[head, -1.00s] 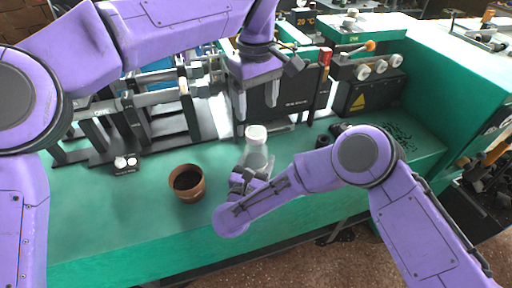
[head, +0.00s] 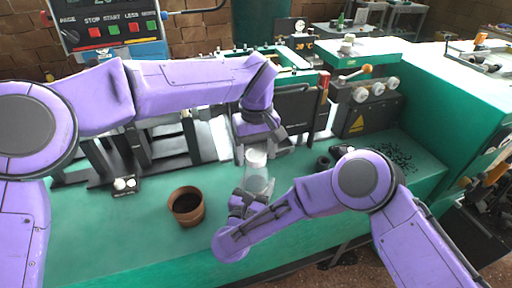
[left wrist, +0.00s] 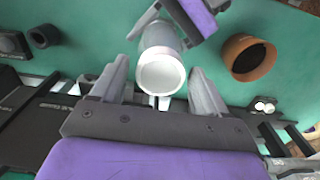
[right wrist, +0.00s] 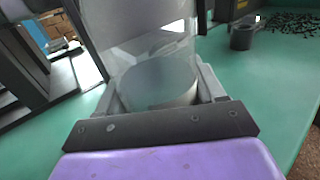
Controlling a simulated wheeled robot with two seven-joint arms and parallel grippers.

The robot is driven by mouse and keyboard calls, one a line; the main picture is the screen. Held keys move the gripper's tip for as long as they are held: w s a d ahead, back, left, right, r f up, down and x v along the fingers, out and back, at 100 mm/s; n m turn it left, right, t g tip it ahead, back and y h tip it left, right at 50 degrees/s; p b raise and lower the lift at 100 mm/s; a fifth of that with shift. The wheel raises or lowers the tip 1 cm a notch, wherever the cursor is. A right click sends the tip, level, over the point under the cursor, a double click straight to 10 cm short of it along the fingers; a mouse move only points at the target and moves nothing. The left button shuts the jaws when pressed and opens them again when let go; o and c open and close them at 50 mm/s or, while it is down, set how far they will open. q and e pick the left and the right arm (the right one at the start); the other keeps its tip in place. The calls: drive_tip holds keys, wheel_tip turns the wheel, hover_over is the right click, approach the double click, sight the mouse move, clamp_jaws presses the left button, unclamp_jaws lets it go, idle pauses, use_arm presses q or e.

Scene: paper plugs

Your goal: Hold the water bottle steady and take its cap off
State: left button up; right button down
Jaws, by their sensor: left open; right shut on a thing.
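My left gripper (head: 262,150) is open and points down from above, just over the cap. In the left wrist view the round cap (left wrist: 161,74) lies between and a little beyond the two spread fingers (left wrist: 160,90), with a gap on each side.
A brown pot (head: 187,206) with dark contents stands left of the bottle on the green bench (head: 130,235). A small block with two white knobs (head: 124,184) is farther left. Machinery stands behind.

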use_arm(q)
drive_tip(key=c, duration=1.2)
